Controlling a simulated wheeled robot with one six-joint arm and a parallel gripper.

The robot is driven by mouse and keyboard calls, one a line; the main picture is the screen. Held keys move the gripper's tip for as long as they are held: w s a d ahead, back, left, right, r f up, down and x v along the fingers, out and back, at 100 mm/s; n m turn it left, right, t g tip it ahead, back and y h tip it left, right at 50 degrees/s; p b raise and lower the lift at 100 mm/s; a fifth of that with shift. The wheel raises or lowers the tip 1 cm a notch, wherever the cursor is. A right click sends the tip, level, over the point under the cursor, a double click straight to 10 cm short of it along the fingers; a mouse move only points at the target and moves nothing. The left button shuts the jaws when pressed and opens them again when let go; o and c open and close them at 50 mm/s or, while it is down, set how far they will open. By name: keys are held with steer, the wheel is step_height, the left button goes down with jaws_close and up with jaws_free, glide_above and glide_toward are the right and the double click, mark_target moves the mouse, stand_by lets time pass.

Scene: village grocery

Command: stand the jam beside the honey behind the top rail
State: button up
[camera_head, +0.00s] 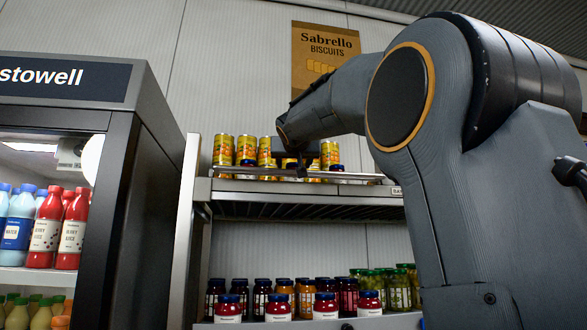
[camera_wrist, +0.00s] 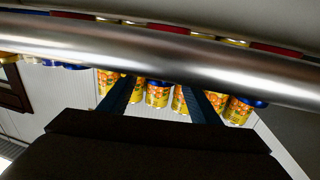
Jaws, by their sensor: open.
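My gripper (camera_head: 303,170) is at the front of the top shelf, close to the top rail (camera_head: 235,170). In the wrist view its two dark fingers (camera_wrist: 160,87) are apart, with nothing clearly held between them. The rail (camera_wrist: 200,56) crosses that view as a thick metal bar. Blue-lidded jars stand low behind the rail, one left of my gripper (camera_head: 247,162) and one right of it (camera_head: 337,168). Their labels are hidden, so I cannot tell which is jam or honey. In the wrist view a blue lid (camera_wrist: 261,104) shows at the right.
Yellow cans (camera_head: 223,150) stand in groups on the top shelf, also behind my fingers in the wrist view (camera_wrist: 157,95). The lower shelf holds several dark-lidded jars (camera_head: 261,297) and green jars (camera_head: 398,290). A drinks fridge (camera_head: 130,190) stands left.

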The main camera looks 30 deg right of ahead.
steer(key=b+v, duration=0.3)
steer(key=v, duration=0.7)
steer(key=shift+b, duration=0.4)
